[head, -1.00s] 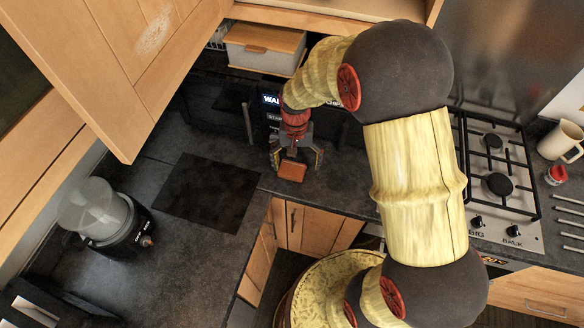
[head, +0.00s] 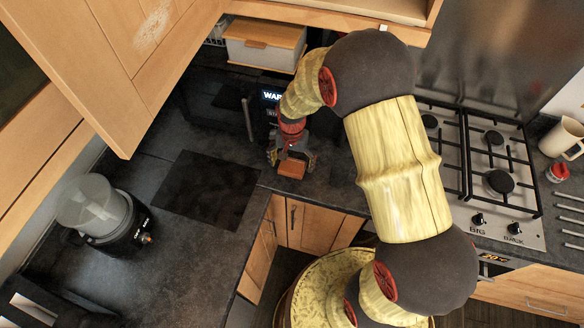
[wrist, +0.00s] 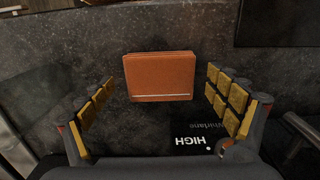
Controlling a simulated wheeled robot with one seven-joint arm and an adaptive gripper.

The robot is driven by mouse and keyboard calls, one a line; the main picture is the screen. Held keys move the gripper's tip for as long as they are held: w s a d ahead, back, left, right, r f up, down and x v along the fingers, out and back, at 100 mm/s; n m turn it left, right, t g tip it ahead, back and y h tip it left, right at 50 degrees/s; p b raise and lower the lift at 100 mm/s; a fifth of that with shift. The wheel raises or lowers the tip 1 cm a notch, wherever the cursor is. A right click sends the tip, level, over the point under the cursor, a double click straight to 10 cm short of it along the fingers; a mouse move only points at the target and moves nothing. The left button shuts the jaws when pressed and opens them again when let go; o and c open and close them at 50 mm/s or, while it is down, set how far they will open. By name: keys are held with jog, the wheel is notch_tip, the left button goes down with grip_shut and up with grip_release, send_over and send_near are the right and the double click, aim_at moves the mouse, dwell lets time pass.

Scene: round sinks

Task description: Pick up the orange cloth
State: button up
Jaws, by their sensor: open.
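The orange cloth (head: 291,169) is a small folded, block-like piece on the dark countertop, in front of the dark appliance. It also shows in the wrist view (wrist: 159,77), lying ahead of and between the fingers. My gripper (head: 292,162) is just above and behind it in the head view. In the wrist view my gripper (wrist: 155,104) is open, with yellow-padded fingers to the left and right of the cloth and clear gaps on both sides. The fingers do not appear to touch it.
A dark appliance with a lit display (head: 271,96) stands behind the gripper. A gas hob (head: 490,180) is on the right. A blender-like machine (head: 100,215) stands at the left. A dark mat (head: 207,188) lies on the counter. A wooden cabinet door (head: 95,75) hangs overhead at left.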

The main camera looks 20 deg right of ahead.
aim_at(292, 165)
jog(key=shift+f, duration=0.1)
jog(key=shift+c, duration=1.3)
jog(key=c, duration=0.9)
jog(key=shift+c, duration=0.2)
jog(key=shift+r, duration=0.5)
notch_tip(292, 165, up, 2)
jog(key=shift+r, duration=0.2)
jog(key=s+r+p, duration=0.1)
jog(key=s+r, duration=0.8)
jog(key=s, duration=0.5)
jog(key=shift+r, duration=0.3)
